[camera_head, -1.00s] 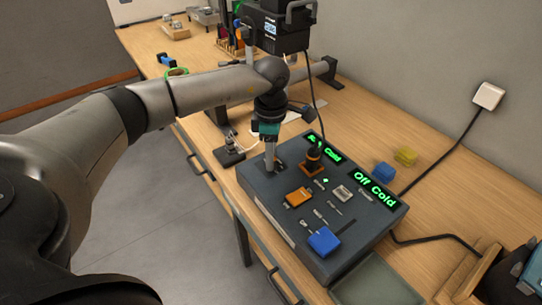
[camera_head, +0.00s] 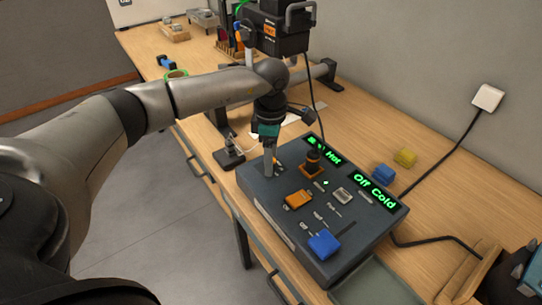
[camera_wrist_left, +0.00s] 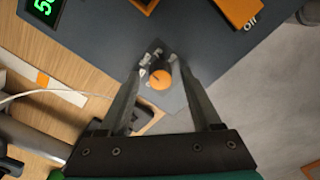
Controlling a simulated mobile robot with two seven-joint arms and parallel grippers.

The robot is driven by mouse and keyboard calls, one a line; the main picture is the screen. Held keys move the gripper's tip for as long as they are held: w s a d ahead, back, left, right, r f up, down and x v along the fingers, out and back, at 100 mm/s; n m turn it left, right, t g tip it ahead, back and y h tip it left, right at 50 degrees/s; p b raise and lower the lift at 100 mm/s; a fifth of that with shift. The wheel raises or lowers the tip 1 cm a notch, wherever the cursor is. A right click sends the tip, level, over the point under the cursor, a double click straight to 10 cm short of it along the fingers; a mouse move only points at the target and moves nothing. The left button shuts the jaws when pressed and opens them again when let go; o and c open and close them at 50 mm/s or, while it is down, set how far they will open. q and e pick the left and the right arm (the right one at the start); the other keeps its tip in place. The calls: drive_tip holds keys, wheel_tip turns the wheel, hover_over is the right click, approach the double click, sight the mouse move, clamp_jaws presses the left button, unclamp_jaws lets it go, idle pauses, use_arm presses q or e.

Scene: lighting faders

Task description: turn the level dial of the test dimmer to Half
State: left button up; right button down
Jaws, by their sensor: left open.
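The dimmer console (camera_head: 270,218) is a dark grey box on the bench with two green displays. Its left display (camera_head: 324,150) is partly hidden and ends in "Hot"; the right display (camera_head: 374,190) reads "Off Cold". A dark dial with an orange top (camera_wrist_left: 161,79) sits at the console's corner in the left wrist view. My left gripper (camera_head: 269,172) is open, pointing down at that corner. In the wrist view my left gripper (camera_wrist_left: 160,85) has one finger on each side of the dial, with visible gaps. The dial's marks are too small to read.
A black knob on an orange base (camera_head: 312,160), an orange switch (camera_head: 298,200) and a blue cap (camera_head: 324,244) stand on the console. Blue (camera_head: 384,174) and yellow (camera_head: 405,158) blocks lie behind it. A grey tray (camera_head: 375,285) lies in front.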

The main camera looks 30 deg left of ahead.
use_arm(q)
wheel_tip(320, 180, up, 15)
drive_tip(key=shift+r+p, duration=0.15)
drive_tip(key=shift+p, duration=0.3)
drive_tip(key=shift+s, duration=0.1)
idle(0.5)
